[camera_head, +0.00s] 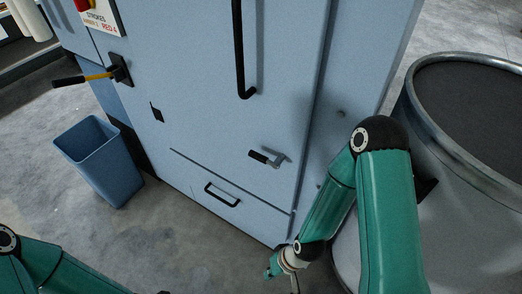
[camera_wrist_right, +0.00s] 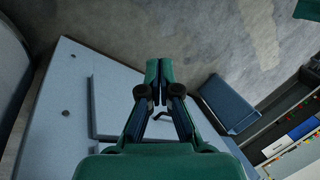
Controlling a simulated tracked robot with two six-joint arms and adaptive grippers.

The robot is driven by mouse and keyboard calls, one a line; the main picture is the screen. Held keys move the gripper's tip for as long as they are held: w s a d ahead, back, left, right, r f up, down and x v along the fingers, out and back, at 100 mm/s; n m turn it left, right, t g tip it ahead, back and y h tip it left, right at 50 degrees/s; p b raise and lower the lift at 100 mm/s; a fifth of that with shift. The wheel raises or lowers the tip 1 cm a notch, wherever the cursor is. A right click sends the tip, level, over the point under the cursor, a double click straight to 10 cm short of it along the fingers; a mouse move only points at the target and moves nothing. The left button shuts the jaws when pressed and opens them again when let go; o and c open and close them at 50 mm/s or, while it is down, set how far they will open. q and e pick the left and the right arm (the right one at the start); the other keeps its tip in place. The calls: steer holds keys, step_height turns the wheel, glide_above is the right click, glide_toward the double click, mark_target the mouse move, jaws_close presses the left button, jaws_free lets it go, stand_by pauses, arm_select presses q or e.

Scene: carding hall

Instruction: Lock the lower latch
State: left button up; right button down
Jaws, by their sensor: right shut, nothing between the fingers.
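The lower latch (camera_head: 268,158) is a small metal lever with a black grip on the lower part of the blue machine door. Its grip points to the left and slightly up in the head view. My right gripper (camera_head: 271,270) is low in front of the machine, below the latch and clear of it. In the right wrist view its fingers (camera_wrist_right: 159,82) are together and empty. I cannot pick out the latch with certainty in the right wrist view.
A black bar handle (camera_head: 222,195) sits on the low panel, and a long black handle (camera_head: 241,60) is above. A yellow-and-black lever (camera_head: 95,77) sticks out at left. A blue bin (camera_head: 100,165) stands at left, a large metal drum (camera_head: 455,165) at right. Floor in front is clear.

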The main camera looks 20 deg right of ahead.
steer(key=w+d+r+n+t+p, duration=0.2)
steer(key=w+r, duration=0.3)
steer(key=r, duration=0.7)
steer(key=w+d+r+n+t+p, duration=0.2)
steer(key=w+r, duration=0.4)
steer(key=r, duration=0.6)
steer(key=w+d+r+n+t+p, duration=0.3)
steer(key=w+d+r+n+p, duration=0.1)
steer(key=r, duration=0.8)
steer(key=shift+w+d+n+p, duration=0.2)
steer(key=shift+w+n+p, duration=0.6)
steer(key=shift+n+p, duration=0.25)
steer(key=b, duration=0.7)
glide_toward(256, 154)
steer(key=x, duration=0.5)
steer(key=shift+w+a+r, duration=0.25)
steer(key=shift+w+a, duration=0.05)
steer(key=shift+a, duration=0.1)
steer(key=shift+w+d+f+b, duration=0.15)
steer(key=shift+f+b, duration=0.25)
steer(key=shift+f, duration=0.35)
